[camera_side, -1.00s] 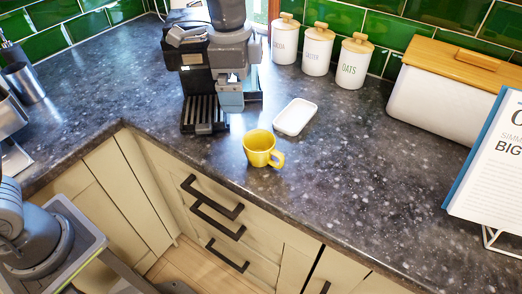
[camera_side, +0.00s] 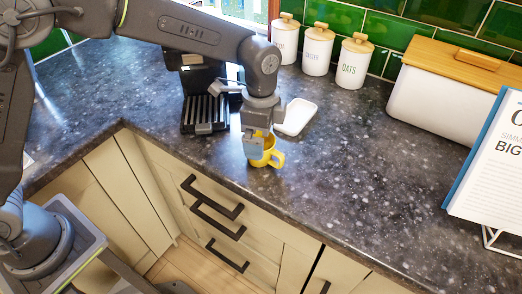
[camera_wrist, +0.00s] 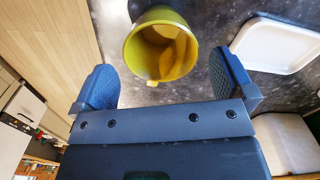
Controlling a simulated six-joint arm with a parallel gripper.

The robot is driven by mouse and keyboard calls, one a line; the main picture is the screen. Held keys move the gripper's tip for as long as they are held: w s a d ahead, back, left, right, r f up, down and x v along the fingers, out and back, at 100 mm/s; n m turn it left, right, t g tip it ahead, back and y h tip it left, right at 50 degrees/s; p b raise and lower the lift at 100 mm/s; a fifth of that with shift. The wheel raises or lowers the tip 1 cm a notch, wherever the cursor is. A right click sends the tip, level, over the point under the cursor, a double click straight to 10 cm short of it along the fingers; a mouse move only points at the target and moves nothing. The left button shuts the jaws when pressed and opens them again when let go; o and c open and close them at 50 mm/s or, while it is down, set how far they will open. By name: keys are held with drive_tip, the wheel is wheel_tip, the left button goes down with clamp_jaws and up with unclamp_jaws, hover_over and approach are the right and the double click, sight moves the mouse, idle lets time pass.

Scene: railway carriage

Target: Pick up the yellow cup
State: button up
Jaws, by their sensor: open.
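The yellow cup (camera_side: 271,160) stands upright on the dark speckled counter near its front edge, with its handle to the right. My gripper (camera_side: 256,148) is right at the cup in the side view and covers its left part. In the wrist view the cup (camera_wrist: 161,50) lies ahead of my gripper (camera_wrist: 165,85), its mouth facing the camera. The two blue fingers are spread wide, one on each side of the cup's line, with gaps between them and the cup. The gripper is open and holds nothing.
A white dish (camera_side: 296,117) lies just behind the cup, also in the wrist view (camera_wrist: 281,42). A black machine with a slatted tray (camera_side: 204,114) stands behind left. Several white canisters (camera_side: 318,50) and a bread bin (camera_side: 455,95) stand farther back. Counter right of the cup is clear.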

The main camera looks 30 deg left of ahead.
wheel_tip(320, 180, down, 4)
drive_tip(key=shift+w+f, duration=0.1)
drive_tip(key=shift+f, duration=0.15)
drive_tip(key=shift+r, duration=0.1)
drive_tip(key=c, duration=1.1)
